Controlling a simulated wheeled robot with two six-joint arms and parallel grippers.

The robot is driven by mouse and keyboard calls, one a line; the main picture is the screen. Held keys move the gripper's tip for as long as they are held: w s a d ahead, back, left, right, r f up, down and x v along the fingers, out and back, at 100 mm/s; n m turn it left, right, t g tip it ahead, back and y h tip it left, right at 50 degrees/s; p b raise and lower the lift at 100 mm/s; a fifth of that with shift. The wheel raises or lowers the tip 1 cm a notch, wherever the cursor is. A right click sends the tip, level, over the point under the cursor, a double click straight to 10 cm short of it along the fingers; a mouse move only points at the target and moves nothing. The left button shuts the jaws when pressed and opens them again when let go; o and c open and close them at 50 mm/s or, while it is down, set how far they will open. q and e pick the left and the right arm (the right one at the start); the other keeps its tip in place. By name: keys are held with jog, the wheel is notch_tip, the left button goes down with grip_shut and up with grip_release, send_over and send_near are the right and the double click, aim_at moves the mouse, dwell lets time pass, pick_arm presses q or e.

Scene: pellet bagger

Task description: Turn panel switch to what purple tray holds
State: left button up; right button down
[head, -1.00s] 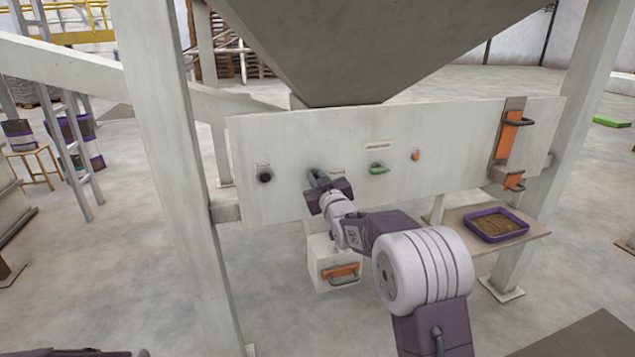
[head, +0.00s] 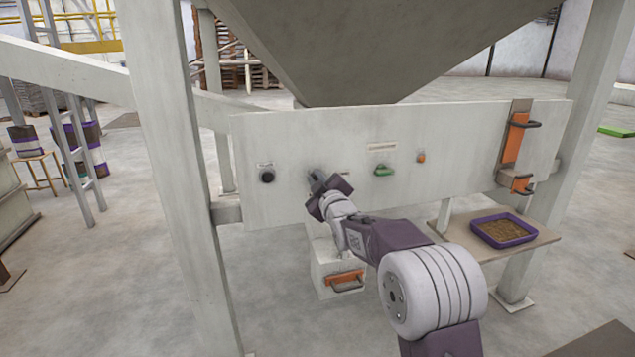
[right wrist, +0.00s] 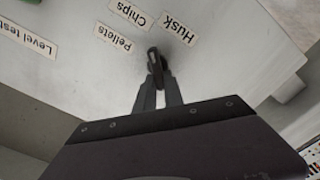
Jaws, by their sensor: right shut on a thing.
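The panel (head: 450,150) is a pale board under the hopper. The dark switch (right wrist: 154,60) sits on it among the labels Pellets (right wrist: 112,36), Chips (right wrist: 130,13) and Husk (right wrist: 180,28). My right gripper (right wrist: 157,76) is shut on the switch; it also shows against the panel in the head view (head: 318,182). The switch tip lies below the Chips and Husk labels in the wrist view; its exact setting is hard to tell. The purple tray (head: 520,241) holds brown-gold loose material, too small to identify. My left gripper is out of view.
A black knob (head: 267,177) is left of my gripper. A green switch (head: 384,171) and an orange button (head: 421,158) are to its right. An orange-handled box (head: 330,270) hangs below. The tray stands on a shelf (head: 455,243).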

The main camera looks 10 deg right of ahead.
dwell(0.3)
jog(key=c, duration=1.4)
grip_release()
jog(key=shift+c, duration=0.2)
jog(key=s, duration=0.9)
jog(key=shift+d+p, duration=0.15)
jog(key=shift+p, duration=0.15)
